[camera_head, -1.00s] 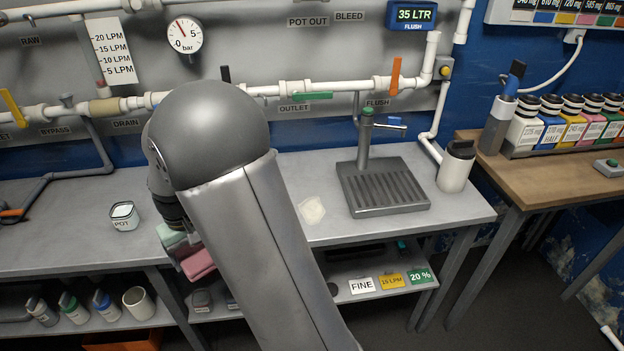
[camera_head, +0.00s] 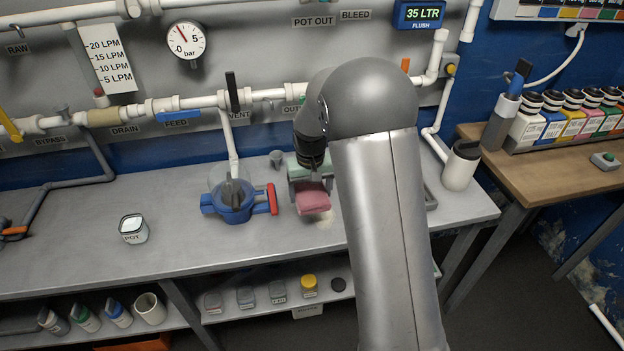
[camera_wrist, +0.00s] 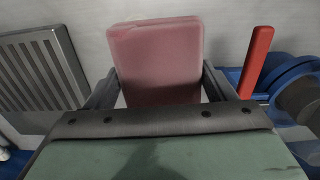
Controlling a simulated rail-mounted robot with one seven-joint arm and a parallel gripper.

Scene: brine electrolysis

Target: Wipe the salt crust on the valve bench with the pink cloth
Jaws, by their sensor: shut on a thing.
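The pink cloth (camera_head: 312,199) is a folded pad held in my gripper (camera_head: 309,182), low over the valve bench (camera_head: 180,240). My gripper is shut on it; in the wrist view the pink cloth (camera_wrist: 158,55) sits between the two dark fingers. The salt crust (camera_head: 322,220) shows as a small pale patch beside and partly behind the cloth in the head view. Whether the cloth touches the bench or the crust, I cannot tell. My arm hides the bench just right of the cloth.
A blue clamp-like fitting with a red handle (camera_head: 236,200) stands close left of the cloth. A drain grate (camera_wrist: 40,70) lies on the other side.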

